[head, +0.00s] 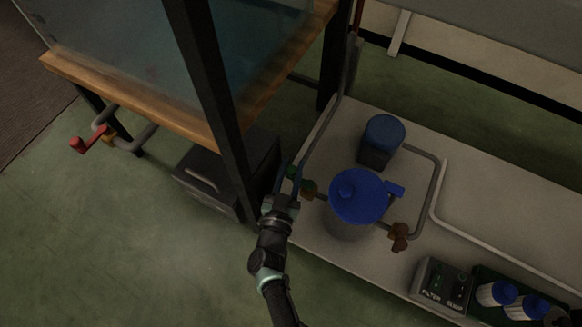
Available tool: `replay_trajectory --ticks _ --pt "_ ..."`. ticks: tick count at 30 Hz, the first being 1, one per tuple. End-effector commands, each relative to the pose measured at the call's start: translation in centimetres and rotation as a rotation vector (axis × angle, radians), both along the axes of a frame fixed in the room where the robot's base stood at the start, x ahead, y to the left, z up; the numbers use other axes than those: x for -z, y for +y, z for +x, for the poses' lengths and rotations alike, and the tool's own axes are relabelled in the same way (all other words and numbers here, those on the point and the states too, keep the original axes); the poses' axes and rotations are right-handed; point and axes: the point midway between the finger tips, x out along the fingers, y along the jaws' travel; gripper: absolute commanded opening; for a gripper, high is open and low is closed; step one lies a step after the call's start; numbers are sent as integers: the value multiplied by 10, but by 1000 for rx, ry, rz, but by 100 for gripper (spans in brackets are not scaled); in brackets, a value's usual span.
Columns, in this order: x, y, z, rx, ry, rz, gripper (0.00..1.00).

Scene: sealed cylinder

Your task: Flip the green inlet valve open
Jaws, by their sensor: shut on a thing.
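The green inlet valve (293,171) sits on the grey pipe left of the blue-lidded cylinder (357,222). My gripper (288,184) reaches up to it from below, with its fingers around the green handle. The gripper is shut on the handle, and the fingers hide part of it. A brass-coloured fitting (308,190) lies between the valve and the cylinder. The cylinder's domed blue lid (362,194) is on. The exact angle of the green handle is too small to tell.
A brown valve (399,237) is right of the cylinder. A dark blue-topped pump (381,141) stands behind it. A control box (442,284) and blue-capped jars (497,293) are at lower right. A black tank-stand post (222,120) rises close left of my gripper.

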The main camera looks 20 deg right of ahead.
Motion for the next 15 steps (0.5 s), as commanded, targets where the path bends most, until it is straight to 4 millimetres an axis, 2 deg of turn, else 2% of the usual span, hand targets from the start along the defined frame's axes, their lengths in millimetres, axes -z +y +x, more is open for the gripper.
replay_trajectory --ticks 12,13,15 --pt "0 -1 0 6 -1 1 0" --pt "0 -1 0 6 -1 1 39" --pt "0 -1 0 6 -1 1 52"
